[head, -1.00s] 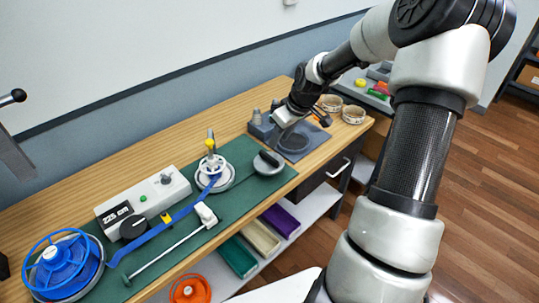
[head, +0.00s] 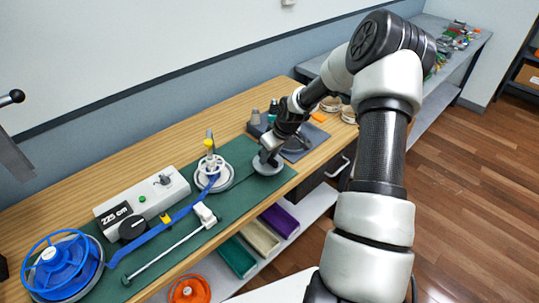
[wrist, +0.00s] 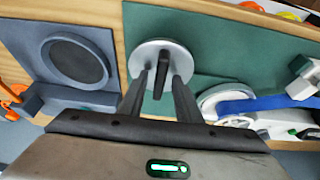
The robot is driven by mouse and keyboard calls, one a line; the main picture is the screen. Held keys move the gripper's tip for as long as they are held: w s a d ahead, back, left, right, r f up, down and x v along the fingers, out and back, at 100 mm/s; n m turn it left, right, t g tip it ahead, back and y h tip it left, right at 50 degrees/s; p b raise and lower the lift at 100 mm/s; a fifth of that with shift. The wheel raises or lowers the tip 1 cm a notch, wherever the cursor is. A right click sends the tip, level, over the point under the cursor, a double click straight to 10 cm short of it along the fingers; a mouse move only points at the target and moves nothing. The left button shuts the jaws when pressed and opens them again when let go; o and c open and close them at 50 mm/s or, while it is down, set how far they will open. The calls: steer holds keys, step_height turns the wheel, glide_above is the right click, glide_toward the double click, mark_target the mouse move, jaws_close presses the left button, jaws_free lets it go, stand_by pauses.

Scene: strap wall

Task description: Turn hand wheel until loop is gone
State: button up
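The hand wheel, a light grey disc (head: 268,169) with a dark bar handle, sits on the right end of the green mat. In the wrist view the disc (wrist: 160,48) and its handle (wrist: 162,72) lie straight ahead. My gripper (wrist: 163,82) is open, with one finger on each side of the handle and small gaps showing. The blue strap (head: 150,238) runs from the blue reel (head: 65,265) past the guides to the white spool (head: 211,170). I cannot clearly make out a loop in it.
A control box (head: 143,203) reading 225 cm stands behind the strap. A grey-blue plate with a round recess (wrist: 75,60) lies beside the wheel. Coloured bins (head: 260,237) sit on the shelf below. The bench's back strip is clear.

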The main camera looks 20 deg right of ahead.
jaws_close()
steer(key=shift+f+m+b, duration=0.1)
steer(key=shift+m+b, duration=0.2)
steer(key=shift+b, duration=0.25)
steer(key=m+b, duration=0.1)
steer(key=m+h+b, duration=0.1)
steer(key=b, duration=0.1)
steer(key=shift+a+f+m, duration=0.1)
steer(key=shift+a+m, duration=0.05)
steer(key=shift+m, duration=0.15)
steer(key=m+h+b, duration=0.1)
steer(key=m+b, duration=0.1)
steer(key=shift+a+b, duration=0.1)
steer(key=shift+b, duration=0.3)
steer(key=shift+r+m+h+b, duration=0.2)
steer(key=shift+m+h+b, duration=0.3)
steer(key=shift+m+b, duration=0.55)
steer(key=shift+m, duration=0.35)
steer(key=shift+o, duration=0.4)
jaws_free()
